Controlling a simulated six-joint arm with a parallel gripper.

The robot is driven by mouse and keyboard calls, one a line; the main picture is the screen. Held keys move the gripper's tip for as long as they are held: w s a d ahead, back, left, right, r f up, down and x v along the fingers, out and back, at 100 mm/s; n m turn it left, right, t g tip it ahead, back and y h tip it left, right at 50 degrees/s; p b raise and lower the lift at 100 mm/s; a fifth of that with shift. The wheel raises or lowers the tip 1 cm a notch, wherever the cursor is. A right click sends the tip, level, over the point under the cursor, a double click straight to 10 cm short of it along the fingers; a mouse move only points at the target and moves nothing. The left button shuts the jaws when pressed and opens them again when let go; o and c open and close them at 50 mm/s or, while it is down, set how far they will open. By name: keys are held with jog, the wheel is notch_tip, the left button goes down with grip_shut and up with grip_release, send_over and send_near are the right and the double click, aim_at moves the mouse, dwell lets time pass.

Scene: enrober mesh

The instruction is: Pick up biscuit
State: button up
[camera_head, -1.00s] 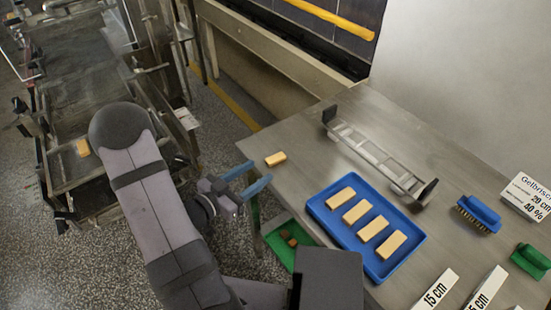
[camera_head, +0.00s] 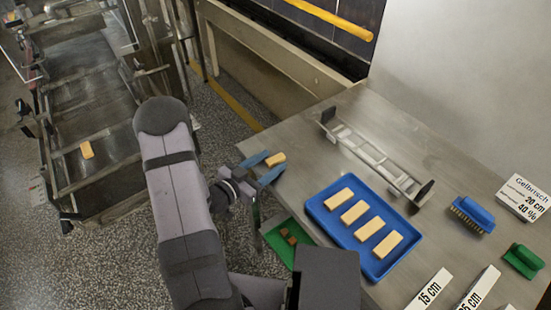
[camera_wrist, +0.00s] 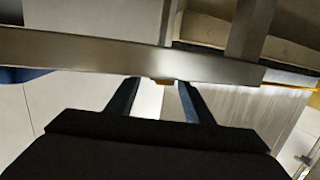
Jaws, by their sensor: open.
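A single pale tan biscuit (camera_head: 276,159) lies near the left edge of the steel table, apart from the tray. My gripper (camera_head: 273,163) has its two blue fingers open, one on each side of the biscuit in the head view; contact cannot be told. In the wrist view the open fingers (camera_wrist: 158,92) point toward a grey metal edge, with a small brownish bit, perhaps the biscuit (camera_wrist: 160,82), between their tips. Several more biscuits (camera_head: 354,212) lie in a row in a blue tray (camera_head: 318,216). Another biscuit (camera_head: 87,149) lies on the mesh conveyor at left.
A metal rack-like bar (camera_head: 372,155) lies behind the blue tray. A green tray (camera_head: 277,248) with brown pieces sits lower, beside the table. Blue (camera_head: 472,214) and green (camera_head: 523,260) brushes and white label signs (camera_head: 430,289) stand at right. Table is clear between biscuit and bar.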

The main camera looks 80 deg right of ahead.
aim_at(269, 164)
jog(key=shift+c, duration=0.5)
jog(key=c, duration=0.9)
jog(key=shift+o, duration=0.2)
jog(key=shift+r, duration=0.2)
notch_tip(269, 164, up, 10)
jog(key=shift+f, duration=0.2)
